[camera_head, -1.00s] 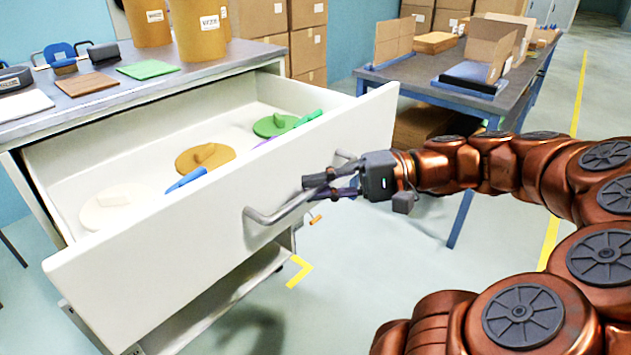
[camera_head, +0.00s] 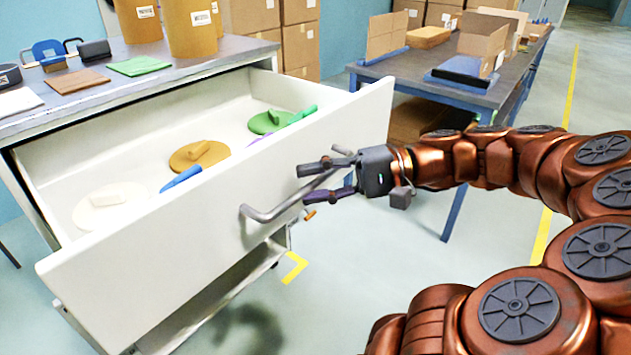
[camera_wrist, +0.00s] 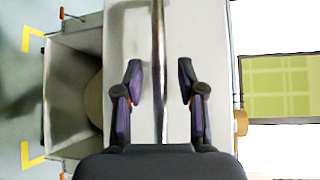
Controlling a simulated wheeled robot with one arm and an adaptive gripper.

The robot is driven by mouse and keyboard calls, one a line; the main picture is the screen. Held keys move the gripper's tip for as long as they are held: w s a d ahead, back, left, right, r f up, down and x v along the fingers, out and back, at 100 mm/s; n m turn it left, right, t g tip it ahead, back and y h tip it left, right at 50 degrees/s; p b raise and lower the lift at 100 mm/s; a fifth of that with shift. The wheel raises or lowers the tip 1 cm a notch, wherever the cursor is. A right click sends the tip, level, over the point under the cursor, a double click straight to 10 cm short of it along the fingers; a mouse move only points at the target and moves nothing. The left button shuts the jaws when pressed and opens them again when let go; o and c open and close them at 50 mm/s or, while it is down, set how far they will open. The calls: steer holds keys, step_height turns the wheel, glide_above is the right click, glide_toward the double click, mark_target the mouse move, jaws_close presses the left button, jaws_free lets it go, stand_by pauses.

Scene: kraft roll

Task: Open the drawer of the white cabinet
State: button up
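The white cabinet's drawer (camera_head: 225,215) is pulled well out, and its inside shows. In it lie round discs in white, tan and green and some blue, green and purple handled items. A grey bar handle (camera_head: 285,208) runs along the drawer front. My gripper (camera_head: 318,183) is at the handle's right part, with its fingers spread apart on either side of the bar. In the wrist view, the two fingers (camera_wrist: 160,85) stand open with the bar (camera_wrist: 158,60) between them, and neither finger appears to touch it.
The cabinet top (camera_head: 130,88) holds tan containers (camera_head: 190,28), mats and small items. A blue-framed table (camera_head: 470,85) with cardboard pieces stands at the back right. Stacked boxes (camera_head: 300,40) stand behind.

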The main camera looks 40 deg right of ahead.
steer(key=shift+d, duration=0.1)
steer(key=v, duration=1.1)
steer(key=shift+s+d, duration=0.25)
steer(key=shift+d, duration=0.1)
steer(key=w+a+r+n+g+h+p, duration=0.1)
steer(key=a+r+n+g+h+p, duration=0.1)
steer(key=a+r+g+p, duration=0.6)
steer(key=w+a+r+n+g+h+p, duration=0.1)
steer(key=a+r+n+h+p, duration=0.15)
steer(key=a+p, duration=1)
steer(key=s+a+r+n+g+h+p, duration=0.1)
steer(key=s+r+n+h+p, duration=0.2)
steer(key=s+r+h+p, duration=0.6)
steer(key=shift+s+p, duration=0.5)
steer(key=shift+p, duration=4.25)
